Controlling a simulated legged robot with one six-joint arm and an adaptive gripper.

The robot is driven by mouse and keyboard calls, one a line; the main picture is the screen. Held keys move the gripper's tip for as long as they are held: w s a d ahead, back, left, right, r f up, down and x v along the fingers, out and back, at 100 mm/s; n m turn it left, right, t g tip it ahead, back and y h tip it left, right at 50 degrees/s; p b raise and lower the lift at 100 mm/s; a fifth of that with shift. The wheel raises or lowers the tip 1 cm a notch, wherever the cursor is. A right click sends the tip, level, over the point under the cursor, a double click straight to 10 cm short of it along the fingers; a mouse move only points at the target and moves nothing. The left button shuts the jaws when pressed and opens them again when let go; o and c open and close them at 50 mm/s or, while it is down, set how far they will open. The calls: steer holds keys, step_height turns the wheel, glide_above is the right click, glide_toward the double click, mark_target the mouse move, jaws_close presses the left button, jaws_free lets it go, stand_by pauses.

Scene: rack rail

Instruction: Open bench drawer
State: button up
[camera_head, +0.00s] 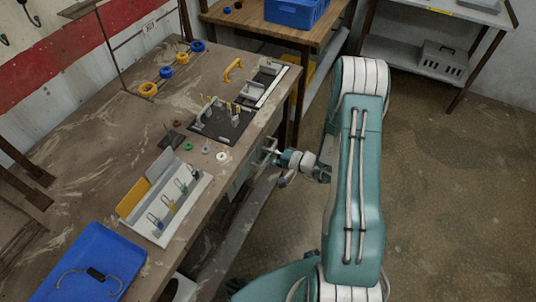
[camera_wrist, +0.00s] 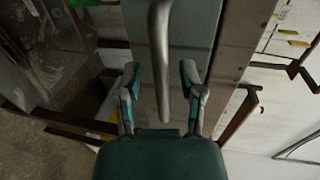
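The bench drawer (camera_wrist: 198,40) shows in the wrist view as a grey-green front with a curved metal bar handle (camera_wrist: 160,45). My gripper (camera_wrist: 161,72) is open, with one finger on each side of the handle and a visible gap to the bar on both sides. In the head view, my gripper (camera_head: 270,154) is at the right side of the bench, by the grey-green drawer front (camera_head: 240,178) below the bench top. The drawer looks shut, though the bench edge and my arm hide part of it.
The workbench top (camera_head: 95,130) holds a blue tray (camera_head: 92,265), a grey rack with padlocks (camera_head: 165,205), a black board with grey parts (camera_head: 222,120) and coloured rolls. A wooden table (camera_head: 330,35) stands behind. The floor (camera_head: 450,180) on the right is clear.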

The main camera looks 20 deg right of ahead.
jaws_close()
steer(key=f+v, duration=0.2)
steer(key=v, duration=1)
steer(key=s+f+v, duration=0.1)
steer(key=f+v, duration=0.2)
steer(key=v, duration=1)
steer(key=shift+s+d+f, duration=0.15)
steer(key=shift+d+f, duration=0.1)
steer(key=shift+d, duration=0.25)
steer(key=shift+o, duration=0.9)
jaws_free()
steer(key=shift+d, duration=0.1)
steer(key=v, duration=1.2)
